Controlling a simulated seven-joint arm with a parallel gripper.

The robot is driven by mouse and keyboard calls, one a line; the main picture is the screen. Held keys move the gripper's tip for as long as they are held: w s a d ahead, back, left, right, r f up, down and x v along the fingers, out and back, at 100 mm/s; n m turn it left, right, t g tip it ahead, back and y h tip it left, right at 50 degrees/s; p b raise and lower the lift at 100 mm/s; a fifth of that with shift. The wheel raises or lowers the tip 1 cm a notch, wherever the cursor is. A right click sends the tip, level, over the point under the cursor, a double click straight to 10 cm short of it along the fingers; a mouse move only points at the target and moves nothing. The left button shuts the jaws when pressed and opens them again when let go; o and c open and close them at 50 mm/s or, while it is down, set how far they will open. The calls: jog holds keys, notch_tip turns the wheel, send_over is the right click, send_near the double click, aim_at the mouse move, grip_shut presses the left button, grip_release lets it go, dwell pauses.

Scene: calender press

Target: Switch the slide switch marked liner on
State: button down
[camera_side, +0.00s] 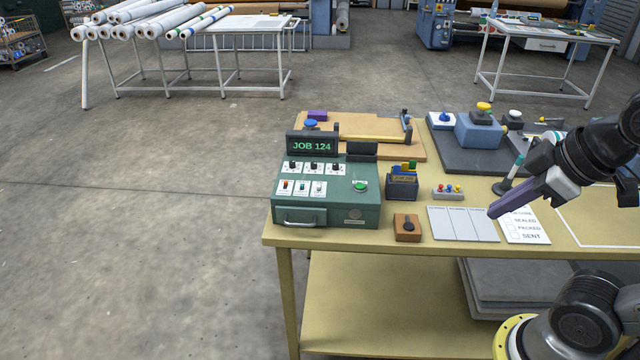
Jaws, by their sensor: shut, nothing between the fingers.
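A green control box (327,206) stands at the left end of the table. Its sloped top carries white label plates with three small switches in the lower row: an orange one (285,185), a bluish one (302,186) and a pale one (318,187). Above them is a row of dark knobs (313,167). The labels are too small to read, so I cannot tell which switch is marked liner or how it is set. My gripper (496,211) is shut and empty, with purple fingers pointing down-left. It is over the table's right part, well right of the box.
A display reading JOB 124 (311,146) stands at the box's back. Right of the box are a dark holder (402,187), a brown block with a black knob (407,228), a small button strip (448,193) and a paper checklist (526,226). A blue block (478,132) stands behind.

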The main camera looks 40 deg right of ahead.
aim_at(318, 193)
jog(key=w+r+n+h, duration=0.1)
jog(key=w+r+n, duration=0.3)
jog(key=w+n, duration=0.45)
jog(key=w+r+n+h, duration=0.1)
jog(key=w+r+n, duration=0.2)
jog(key=w+n, duration=0.55)
jog(key=w+a+f+n+g, duration=0.1)
jog(key=w+a+f+n, duration=0.2)
jog(key=w+f, duration=0.4)
jog(key=w+a+f+n+g, duration=0.1)
jog(key=w+a+f+n, duration=0.2)
jog(key=w+a+f, duration=0.3)
jog(key=w+f, duration=0.1)
jog(key=w, duration=0.2)
jog(key=shift+a+g+h, duration=0.3)
jog(key=shift+g+h, duration=0.1)
jog(key=shift+f, duration=0.15)
jog(key=x, duration=0.9)
jog(key=shift+d+f, duration=0.15)
jog(key=shift+f, duration=0.25)
jog(key=shift+w+d, duration=1.15)
jog(key=shift+w, duration=0.05)
jog(key=shift+w+d, duration=0.3)
